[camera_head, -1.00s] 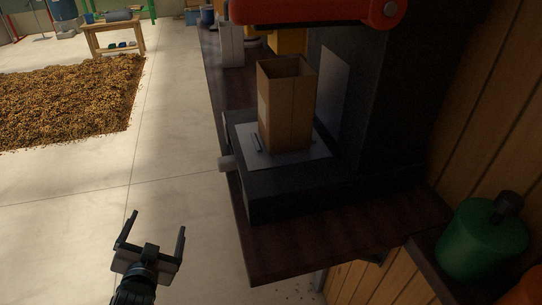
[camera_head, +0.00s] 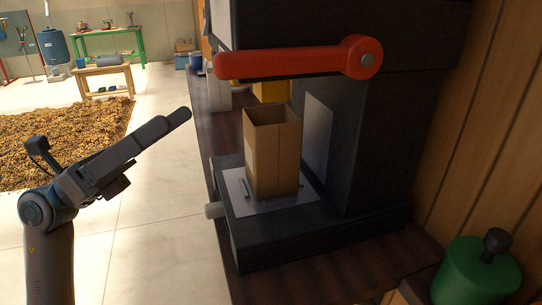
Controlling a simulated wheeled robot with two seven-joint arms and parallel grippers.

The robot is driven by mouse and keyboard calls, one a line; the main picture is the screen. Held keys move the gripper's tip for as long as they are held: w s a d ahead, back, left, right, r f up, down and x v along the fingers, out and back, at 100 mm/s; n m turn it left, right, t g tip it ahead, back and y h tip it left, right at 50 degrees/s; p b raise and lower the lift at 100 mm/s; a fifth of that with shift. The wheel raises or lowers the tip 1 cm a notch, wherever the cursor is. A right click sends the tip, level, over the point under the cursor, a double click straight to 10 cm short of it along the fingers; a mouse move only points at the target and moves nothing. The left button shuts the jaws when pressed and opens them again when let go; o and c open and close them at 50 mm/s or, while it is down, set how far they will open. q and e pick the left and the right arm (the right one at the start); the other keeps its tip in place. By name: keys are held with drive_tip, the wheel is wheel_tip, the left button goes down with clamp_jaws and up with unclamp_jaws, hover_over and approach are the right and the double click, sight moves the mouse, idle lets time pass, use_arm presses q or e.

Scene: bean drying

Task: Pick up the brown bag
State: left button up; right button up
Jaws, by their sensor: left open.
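The brown bag (camera_head: 273,155) stands upright, open at the top, on the pale plate (camera_head: 240,206) of a dark machine (camera_head: 290,232). My left gripper (camera_head: 112,150) is raised at the left of the view, over the floor and the bean pile. It is open and empty. One finger points toward the upper right, toward the bag, and the gripper is well apart from it. My right gripper does not show.
A red lever (camera_head: 300,60) of the machine reaches across above the bag. A dark wooden counter (camera_head: 345,268) carries the machine. A green canister (camera_head: 476,274) stands at the lower right. A bean pile (camera_head: 60,135) lies on the floor at the left.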

sight(248, 125)
use_arm(q)
drive_tip(key=w+f+m+y, duration=0.1)
drive_tip(key=y, duration=0.1)
drive_tip(key=w+f+m+y, duration=0.1)
drive_tip(key=y, duration=0.1)
drive_tip(key=w+f+m+y, duration=0.1)
drive_tip(key=shift+a+y, duration=0.35)
drive_tip(key=shift+y, duration=0.05)
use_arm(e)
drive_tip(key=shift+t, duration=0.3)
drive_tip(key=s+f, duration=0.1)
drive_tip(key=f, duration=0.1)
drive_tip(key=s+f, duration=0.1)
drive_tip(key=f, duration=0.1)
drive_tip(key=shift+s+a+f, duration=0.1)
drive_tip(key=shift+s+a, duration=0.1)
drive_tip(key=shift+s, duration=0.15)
